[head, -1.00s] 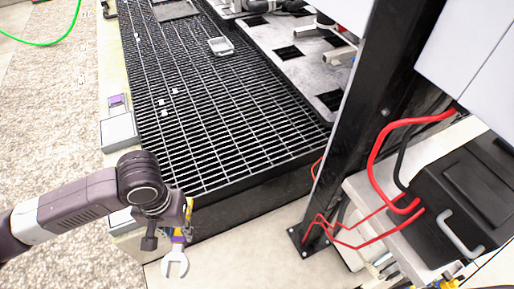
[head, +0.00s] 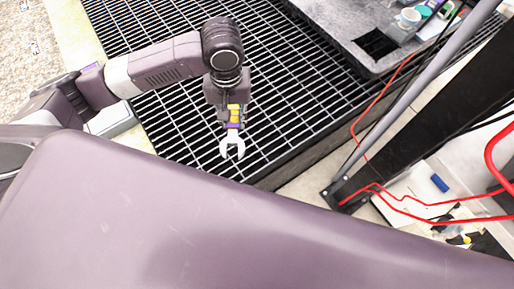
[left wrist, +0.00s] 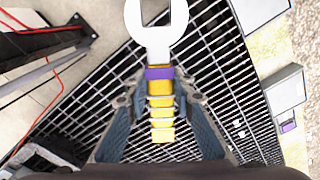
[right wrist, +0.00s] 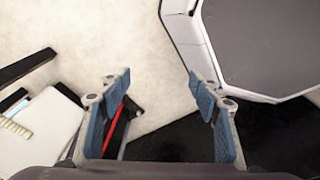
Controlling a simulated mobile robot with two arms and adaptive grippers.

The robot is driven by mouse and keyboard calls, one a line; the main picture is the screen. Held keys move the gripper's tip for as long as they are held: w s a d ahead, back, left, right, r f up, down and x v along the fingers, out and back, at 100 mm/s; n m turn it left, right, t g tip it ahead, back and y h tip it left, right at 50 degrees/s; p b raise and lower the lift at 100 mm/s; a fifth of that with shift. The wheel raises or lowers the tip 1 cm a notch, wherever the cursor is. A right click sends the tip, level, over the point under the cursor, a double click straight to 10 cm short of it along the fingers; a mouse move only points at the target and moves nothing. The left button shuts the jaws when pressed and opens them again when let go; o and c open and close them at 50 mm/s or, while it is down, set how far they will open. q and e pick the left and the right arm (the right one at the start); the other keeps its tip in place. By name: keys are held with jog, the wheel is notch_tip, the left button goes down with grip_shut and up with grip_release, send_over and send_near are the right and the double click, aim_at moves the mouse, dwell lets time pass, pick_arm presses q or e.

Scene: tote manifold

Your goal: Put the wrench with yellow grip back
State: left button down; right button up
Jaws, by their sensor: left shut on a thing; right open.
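The wrench with yellow grip (head: 233,143) has a silver open-ended head, a purple band and a yellow grip. My left gripper (head: 235,112) is shut on its grip and holds it head-down in the head view, over the black grating. In the left wrist view the wrench (left wrist: 158,35) sits between the two fingers of my left gripper (left wrist: 160,105), its open head pointing away. My right gripper (right wrist: 160,90) is open and empty in the right wrist view. It is not visible in the head view.
A black grating (head: 165,110) lies below my left arm. A grey plate with square holes (head: 345,20) holds cups and bottles at upper right. A dark post (head: 420,135) and red cables (head: 415,203) stand at right. The right wrist view shows pale floor (right wrist: 100,35).

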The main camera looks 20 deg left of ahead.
pick_arm(q)
jog(key=w+d+f+n+b, duration=0.3)
jog(key=w+f+n+b, duration=0.45)
jog(key=b, duration=0.65)
pick_arm(e)
jog(key=w+a+f+b, duration=0.1)
jog(key=w+f+b, duration=0.1)
jog(key=w+f, duration=0.65)
pick_arm(q)
jog(key=b, duration=0.5)
send_over(258, 145)
jog(key=shift+m, duration=0.35)
notch_tip(258, 145, down, 18)
jog(key=shift+w+a+r, duration=0.1)
jog(key=shift+f+b, duration=0.35)
jog(key=shift+f, duration=1.7)
pick_arm(e)
jog(key=w+r+t, duration=0.1)
jog(key=w+r, duration=0.1)
jog(key=r, duration=0.8)
jog(key=w+r+t, duration=0.1)
jog(key=w+r, duration=0.1)
jog(key=r, duration=0.7)
jog(key=shift+w+a+r, duration=0.3)
jog(key=shift+w+r, duration=0.1)
